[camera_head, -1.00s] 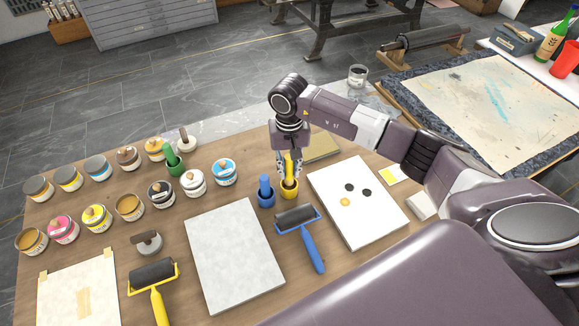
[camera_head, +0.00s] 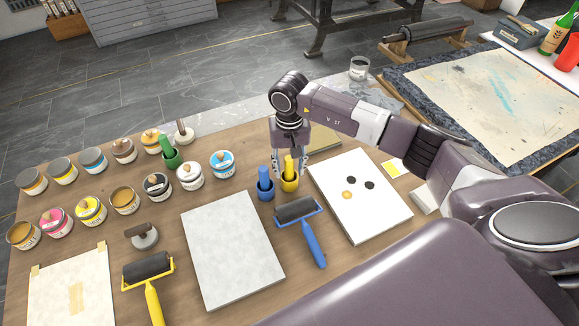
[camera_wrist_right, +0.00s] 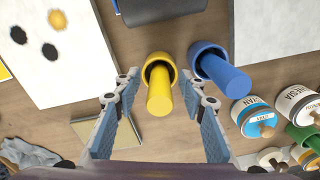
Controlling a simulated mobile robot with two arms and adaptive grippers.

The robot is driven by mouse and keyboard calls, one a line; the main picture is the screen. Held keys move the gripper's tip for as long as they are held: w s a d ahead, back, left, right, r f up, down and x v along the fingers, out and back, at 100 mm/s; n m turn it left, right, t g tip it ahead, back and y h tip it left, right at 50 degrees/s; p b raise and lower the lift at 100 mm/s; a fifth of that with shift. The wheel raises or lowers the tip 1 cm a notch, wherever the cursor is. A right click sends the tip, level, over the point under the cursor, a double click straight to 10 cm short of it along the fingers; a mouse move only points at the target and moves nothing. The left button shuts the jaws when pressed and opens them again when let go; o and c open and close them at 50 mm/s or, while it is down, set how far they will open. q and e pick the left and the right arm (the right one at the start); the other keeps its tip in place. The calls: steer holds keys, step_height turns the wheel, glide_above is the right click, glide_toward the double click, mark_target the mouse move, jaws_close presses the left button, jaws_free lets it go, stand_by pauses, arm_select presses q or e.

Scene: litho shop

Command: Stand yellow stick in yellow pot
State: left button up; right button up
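The yellow stick (camera_head: 288,166) stands in the yellow pot (camera_head: 290,185), leaning slightly; in the right wrist view the stick (camera_wrist_right: 160,100) rises out of the pot (camera_wrist_right: 158,62). My right gripper (camera_head: 290,172) is above the pot around the stick's upper part. In the right wrist view its two fingers (camera_wrist_right: 160,145) are spread wide with clear gaps on both sides of the stick, so it is open and holds nothing. My left gripper is not in view.
A blue pot (camera_head: 266,194) with a blue stick stands close beside the yellow pot. A blue-handled roller (camera_head: 308,240) and a white slab (camera_head: 382,212) lie near. Several ink cans and a green pot (camera_head: 172,160) stand to the left.

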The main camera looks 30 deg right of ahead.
step_height(320, 180, up, 12)
stand_by(0.7)
steer(key=shift+f, duration=0.1)
stand_by(0.6)
